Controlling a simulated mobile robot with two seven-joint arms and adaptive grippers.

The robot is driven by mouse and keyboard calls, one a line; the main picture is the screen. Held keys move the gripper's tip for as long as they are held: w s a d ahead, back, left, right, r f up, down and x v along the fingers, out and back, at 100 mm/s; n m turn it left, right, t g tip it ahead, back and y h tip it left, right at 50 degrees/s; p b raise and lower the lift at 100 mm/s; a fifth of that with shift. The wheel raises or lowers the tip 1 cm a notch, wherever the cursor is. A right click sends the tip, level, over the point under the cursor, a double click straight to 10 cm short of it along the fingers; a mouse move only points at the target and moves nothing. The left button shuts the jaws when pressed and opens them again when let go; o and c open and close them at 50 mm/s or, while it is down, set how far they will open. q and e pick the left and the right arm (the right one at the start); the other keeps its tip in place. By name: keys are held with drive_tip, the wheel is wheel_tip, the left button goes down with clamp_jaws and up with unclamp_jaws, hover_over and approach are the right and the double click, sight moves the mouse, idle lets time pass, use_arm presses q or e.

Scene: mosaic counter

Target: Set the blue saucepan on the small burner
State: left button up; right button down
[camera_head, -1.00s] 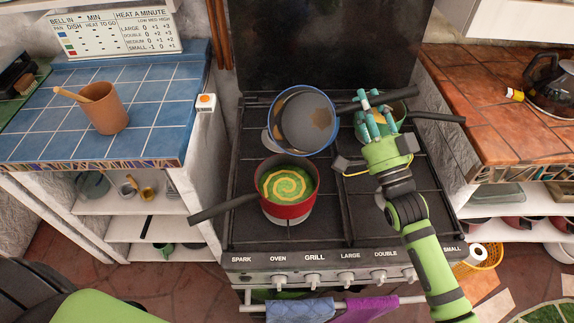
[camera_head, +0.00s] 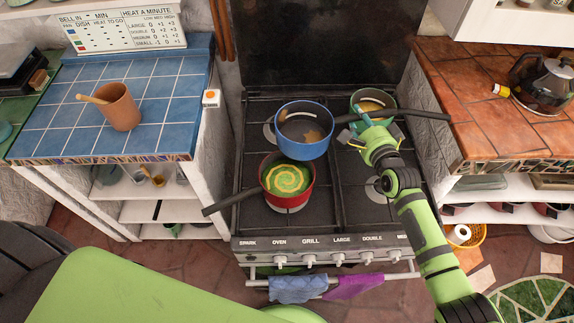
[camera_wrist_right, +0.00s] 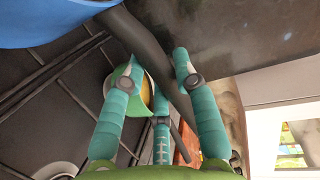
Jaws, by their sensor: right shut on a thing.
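The blue saucepan (camera_head: 304,146) is over the back left of the stove, close to level, with a brown patch inside. My right gripper (camera_head: 357,121) is shut on its dark handle. In the right wrist view the handle (camera_wrist_right: 143,44) passes between the fingers (camera_wrist_right: 158,62), and the pan's blue side (camera_wrist_right: 45,18) shows at top left. I cannot tell whether the pan touches the grate. One burner (camera_head: 378,191) is bare at front right; another (camera_head: 268,133) shows partly behind the pan. The small burner's identity is not clear. My left gripper is out of view.
A red saucepan (camera_head: 288,196) with green and yellow contents stands at front left. A green pan (camera_head: 372,103) is at back right, close to my right gripper, its handle (camera_head: 425,115) pointing right. Tiled counters (camera_head: 150,70) flank the stove. Towels (camera_head: 298,288) hang in front.

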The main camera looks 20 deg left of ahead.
drive_tip(key=shift+w+f+m, duration=0.15)
drive_tip(key=shift+m, duration=0.15)
